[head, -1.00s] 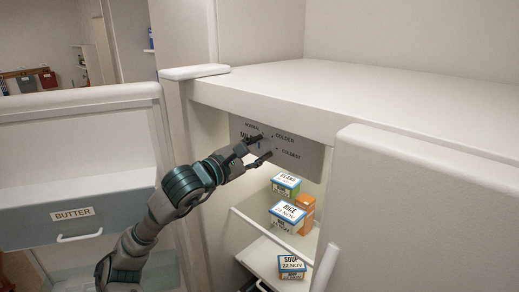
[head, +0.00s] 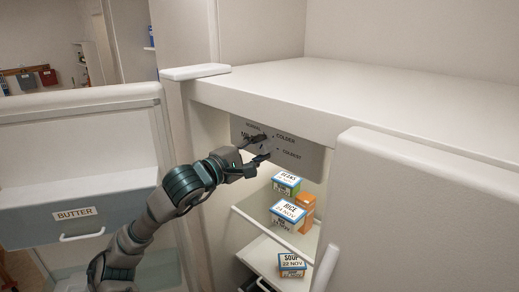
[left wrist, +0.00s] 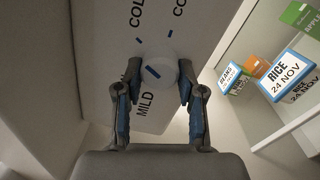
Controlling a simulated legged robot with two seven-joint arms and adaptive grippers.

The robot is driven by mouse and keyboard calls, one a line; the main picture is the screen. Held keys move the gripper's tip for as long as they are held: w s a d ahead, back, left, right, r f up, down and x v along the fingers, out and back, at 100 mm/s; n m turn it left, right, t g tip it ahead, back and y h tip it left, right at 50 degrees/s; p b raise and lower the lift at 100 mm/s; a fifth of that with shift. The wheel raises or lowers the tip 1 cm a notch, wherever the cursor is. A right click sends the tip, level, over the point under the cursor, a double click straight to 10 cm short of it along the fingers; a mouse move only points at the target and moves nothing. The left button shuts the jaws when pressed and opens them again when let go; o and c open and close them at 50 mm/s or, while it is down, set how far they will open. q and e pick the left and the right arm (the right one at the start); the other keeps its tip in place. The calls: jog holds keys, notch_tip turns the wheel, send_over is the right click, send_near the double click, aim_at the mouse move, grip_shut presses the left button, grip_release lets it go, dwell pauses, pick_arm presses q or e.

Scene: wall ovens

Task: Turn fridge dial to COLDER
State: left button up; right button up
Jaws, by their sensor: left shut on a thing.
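The fridge dial (left wrist: 160,62) is a pale round knob on a grey panel (left wrist: 105,45) inside the fridge, with a blue mark on its face. In the left wrist view, MILD reads below the dial and two cut-off labels starting CO stand above it. In the head view the panel (head: 318,165) shows COLDER and COLDEST to the right of the dial. My left gripper (left wrist: 158,78) has one finger on each side of the dial and is shut on it. In the head view my left gripper (head: 263,148) partly hides the dial and MILD.
Below the panel, BEANS (head: 286,183), RICE (head: 287,213) and an orange box (head: 307,203) stand on a shelf. A SOUP box (head: 292,266) is lower down. The open door with a BUTTER drawer (head: 110,212) is left; a white door (head: 430,210) is right.

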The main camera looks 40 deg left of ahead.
pick_arm(q)
jog(key=shift+d+f, duration=0.15)
jog(key=shift+f, duration=0.1)
jog(key=o, duration=0.9)
jog(key=shift+o, duration=1.2)
jog(key=shift+s+r, duration=0.1)
jog(key=shift+s, duration=0.1)
jog(key=shift+s+r, duration=0.1)
jog(key=shift+s, duration=0.15)
jog(key=shift+w, duration=0.1)
jog(key=shift+a, duration=0.2)
jog(key=s+a, duration=0.1)
jog(key=s, duration=1.1)
jog(key=shift+s+f, duration=0.15)
jog(key=shift+f, duration=0.05)
